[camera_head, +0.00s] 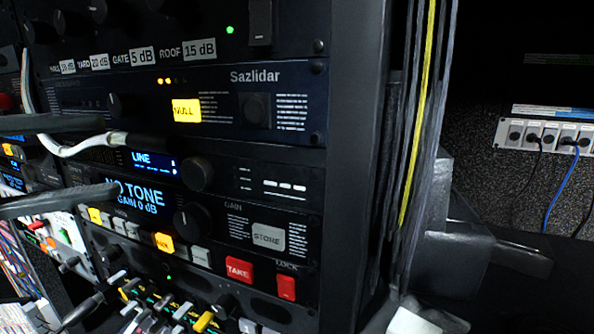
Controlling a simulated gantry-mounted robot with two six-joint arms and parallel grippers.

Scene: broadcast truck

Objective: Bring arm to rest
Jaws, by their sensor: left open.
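My left gripper (112,157) comes in from the left edge, in front of the rack. Its two dark fingers are spread apart, one above the other, and it is open. A white cable (75,148) loops down and passes across the space between the fingers. I cannot tell whether the fingers touch the cable.
The equipment rack (352,170) fills the left and middle, with knobs, buttons and a fader panel (165,310) low down. A cable bundle (415,140) with a yellow strand hangs to its right. Further right is a socket panel (545,135) with blue and black cables.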

